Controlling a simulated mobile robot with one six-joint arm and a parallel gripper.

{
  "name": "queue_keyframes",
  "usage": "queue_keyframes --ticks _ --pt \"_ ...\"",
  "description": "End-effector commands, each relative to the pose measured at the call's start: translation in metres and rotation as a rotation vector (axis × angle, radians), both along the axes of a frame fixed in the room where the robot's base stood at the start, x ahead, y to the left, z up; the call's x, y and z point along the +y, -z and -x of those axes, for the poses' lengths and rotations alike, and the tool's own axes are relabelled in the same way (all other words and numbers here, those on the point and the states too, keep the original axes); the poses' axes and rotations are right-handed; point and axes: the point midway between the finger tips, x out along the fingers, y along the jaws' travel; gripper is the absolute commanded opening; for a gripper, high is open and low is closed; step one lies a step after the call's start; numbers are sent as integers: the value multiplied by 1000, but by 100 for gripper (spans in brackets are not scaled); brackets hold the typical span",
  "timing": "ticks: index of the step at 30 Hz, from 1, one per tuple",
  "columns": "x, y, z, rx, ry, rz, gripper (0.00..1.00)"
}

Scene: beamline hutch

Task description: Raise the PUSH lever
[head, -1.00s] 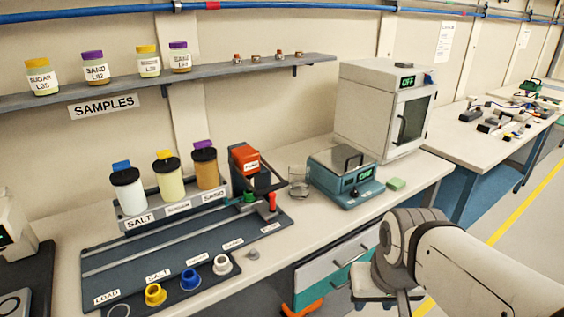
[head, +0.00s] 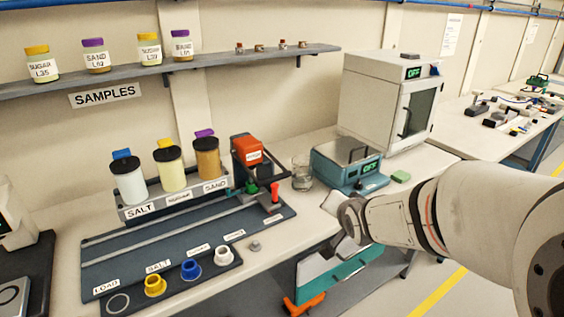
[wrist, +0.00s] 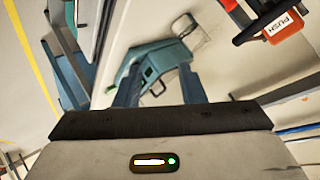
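The PUSH lever is an orange-red block with a white label (head: 250,150) on a dark frame at the right end of the dispensing station in the head view. In the wrist view the block (wrist: 283,26) is at the top right, its PUSH label readable and upside down. My gripper (wrist: 160,88) shows two teal fingers set apart with nothing held between them. It is well away from the lever.
A small red-topped handle (head: 275,191) stands in front of the lever. A glass beaker (head: 302,174) and a teal balance (head: 350,166) are to its right. A sample shelf (head: 210,67) hangs above.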

Motion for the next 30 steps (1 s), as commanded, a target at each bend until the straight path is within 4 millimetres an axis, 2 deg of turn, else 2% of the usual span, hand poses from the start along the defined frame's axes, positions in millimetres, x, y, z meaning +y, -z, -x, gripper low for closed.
queue_keyframes --ticks 1,3,6,12,15,20,30 --pt "11 8 -17 -50 20 -104 36" --pt "30 9 -36 -126 11 -251 36" --pt "57 9 -56 -205 -25 -471 36" --pt "99 9 -69 -252 -118 -847 36" --pt "110 7 -69 -248 -152 -963 36" --pt "119 5 -72 -242 -175 -1039 36" --pt "148 4 -113 -243 -175 -1040 36"
